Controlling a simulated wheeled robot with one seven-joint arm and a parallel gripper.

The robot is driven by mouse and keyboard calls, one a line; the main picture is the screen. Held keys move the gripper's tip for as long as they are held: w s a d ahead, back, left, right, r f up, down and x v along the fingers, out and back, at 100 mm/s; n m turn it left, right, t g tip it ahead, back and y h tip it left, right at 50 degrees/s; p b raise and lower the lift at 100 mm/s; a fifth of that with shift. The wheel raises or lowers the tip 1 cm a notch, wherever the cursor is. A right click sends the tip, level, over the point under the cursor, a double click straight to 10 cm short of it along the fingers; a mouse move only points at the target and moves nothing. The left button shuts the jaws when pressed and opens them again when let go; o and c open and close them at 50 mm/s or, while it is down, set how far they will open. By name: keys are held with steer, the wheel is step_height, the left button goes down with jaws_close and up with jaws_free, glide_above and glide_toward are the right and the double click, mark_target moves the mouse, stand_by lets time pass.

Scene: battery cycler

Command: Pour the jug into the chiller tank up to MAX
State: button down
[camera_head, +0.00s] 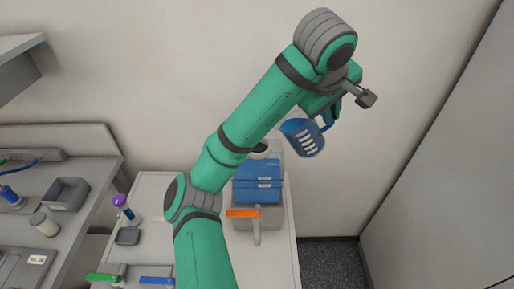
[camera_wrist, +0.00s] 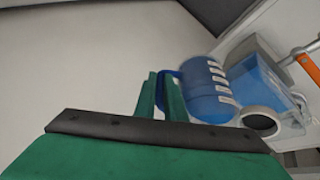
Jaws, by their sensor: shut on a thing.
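A blue measuring jug (camera_head: 301,138) with white scale marks hangs in the air, tilted, at the upper right of the chiller in the head view. My gripper (camera_head: 331,112) is shut on its handle. In the wrist view the green fingers (camera_wrist: 160,98) close on the blue handle, with the jug (camera_wrist: 208,88) to their right. I cannot make out a MAX mark or the liquid level.
An orange-handled valve (camera_head: 243,213) is at the chiller's front. A purple-capped bottle (camera_head: 122,204) and green and blue handles (camera_head: 103,277) are on the white bench top (camera_head: 153,187). A grey bin (camera_head: 66,194) stands on the left counter. Open floor lies right of the bench.

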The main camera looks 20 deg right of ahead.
steer(key=shift+w+a+r, duration=0.1)
steer(key=shift+a+r, duration=0.15)
steer(key=shift+w+a+r+h+p, duration=0.1)
steer(key=shift+a+h+p, duration=0.1)
steer(key=shift+h+p, duration=0.15)
steer(key=shift+s+d+r, duration=0.1)
steer(key=shift+s, duration=0.1)
steer(key=shift+w+a+r+h+p, duration=0.15)
steer(key=shift+a+r+h+p, duration=0.2)
steer(key=shift+a, duration=0.35)
steer(key=shift+r+h+p, duration=0.1)
steer(key=shift+h+p, duration=0.2)
steer(key=shift+w, duration=0.1)
